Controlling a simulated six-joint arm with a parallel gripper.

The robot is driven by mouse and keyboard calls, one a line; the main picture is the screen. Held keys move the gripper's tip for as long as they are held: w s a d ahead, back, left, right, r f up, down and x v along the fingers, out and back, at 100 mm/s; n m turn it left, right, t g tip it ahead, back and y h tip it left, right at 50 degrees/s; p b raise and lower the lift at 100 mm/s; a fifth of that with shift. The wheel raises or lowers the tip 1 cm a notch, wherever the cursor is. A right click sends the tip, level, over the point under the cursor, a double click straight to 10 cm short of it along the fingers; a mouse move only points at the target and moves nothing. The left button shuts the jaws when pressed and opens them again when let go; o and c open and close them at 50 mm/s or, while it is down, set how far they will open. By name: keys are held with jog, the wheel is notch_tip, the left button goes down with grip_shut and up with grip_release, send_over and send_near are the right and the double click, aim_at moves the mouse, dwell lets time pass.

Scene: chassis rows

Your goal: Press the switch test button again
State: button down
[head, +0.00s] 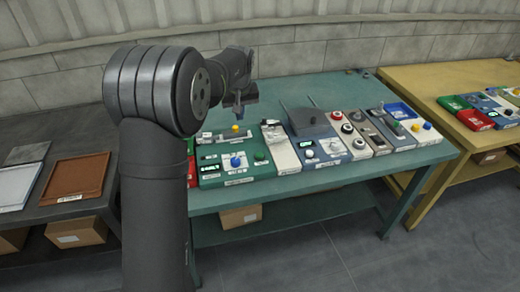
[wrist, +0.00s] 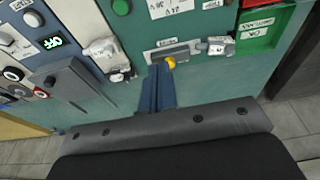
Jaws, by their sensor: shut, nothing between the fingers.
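My gripper (head: 239,114) is shut and empty, pointing down above the far part of a green panel (head: 215,180). In the wrist view its blue fingers (wrist: 160,70) are together beside a yellow knob (wrist: 171,62) on a grey slotted plate; I cannot tell whether they touch it. The yellow knob also shows in the head view (head: 236,128), just below the fingertips. Nearer on the panel are a blue button (head: 235,161), a green button (head: 260,156) and a lit green display (head: 209,168). The labels are too small to read, so I cannot tell which is the switch test button.
More panels with knobs and switches stand in a row to the right, among them a grey block (head: 308,122) with a lever. The teal table (head: 300,185) has a bare front strip. A dark table with a brown tray (head: 75,178) is on the left, a yellow table (head: 420,82) on the right.

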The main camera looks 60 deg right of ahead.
send_over(260, 154)
jog(key=s+a, duration=0.3)
jog(key=shift+w+d+f+t+h, duration=0.1)
jog(key=shift+w+f+t+h, duration=0.2)
jog(key=shift+f, duration=0.15)
jog(key=shift+f, duration=0.1)
jog(key=x, duration=1.2)
jog(key=shift+s+a+f, duration=0.25)
jog(key=shift+s+f, duration=0.05)
jog(key=shift+f, duration=0.65)
